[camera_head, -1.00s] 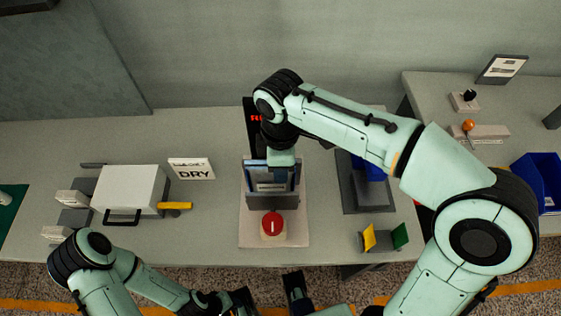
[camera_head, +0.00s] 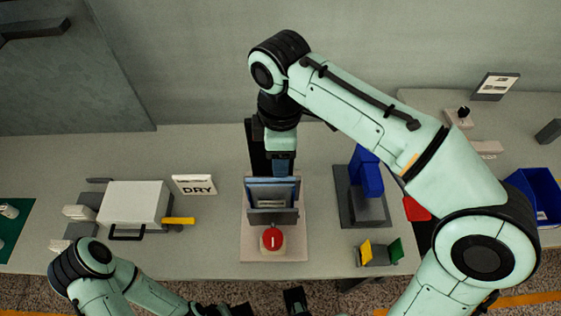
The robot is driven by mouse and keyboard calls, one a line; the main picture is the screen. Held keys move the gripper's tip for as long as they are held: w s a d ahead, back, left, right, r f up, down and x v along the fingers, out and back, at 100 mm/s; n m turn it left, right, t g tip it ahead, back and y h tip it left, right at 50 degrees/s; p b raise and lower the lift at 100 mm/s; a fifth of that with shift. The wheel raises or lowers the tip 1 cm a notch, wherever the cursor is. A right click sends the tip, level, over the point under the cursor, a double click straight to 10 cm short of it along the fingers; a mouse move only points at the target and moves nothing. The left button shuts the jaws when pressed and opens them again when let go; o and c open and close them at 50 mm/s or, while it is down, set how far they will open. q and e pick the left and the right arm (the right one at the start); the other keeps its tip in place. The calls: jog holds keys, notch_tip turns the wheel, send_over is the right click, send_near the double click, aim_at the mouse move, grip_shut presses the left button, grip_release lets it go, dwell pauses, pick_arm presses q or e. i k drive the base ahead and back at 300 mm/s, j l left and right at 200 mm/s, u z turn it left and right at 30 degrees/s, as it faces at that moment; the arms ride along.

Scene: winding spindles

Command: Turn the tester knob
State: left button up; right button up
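The red tester knob (camera_head: 272,238) sits at the front of the tester (camera_head: 249,213), on a pale base. Its white mark points roughly up and down in the picture. Behind it stands an upright grey-blue holder (camera_head: 271,190) with a pale piece in it. My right gripper (camera_head: 284,170) points down just behind the holder, apart from the knob. Its fingertips are hard to make out, so I cannot tell if it is open. My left gripper (camera_head: 238,311) is at the bottom edge, in front of the table and mostly cut off.
A white box (camera_head: 137,203) with a yellow handle and a DRY sign (camera_head: 195,186) stand left. Right are a blue block (camera_head: 366,173) on a grey stand, yellow and green plates (camera_head: 380,252), and a blue bin (camera_head: 537,195). My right arm crosses above the right side.

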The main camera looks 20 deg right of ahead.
aim_at(272, 237)
jog(key=k, duration=1)
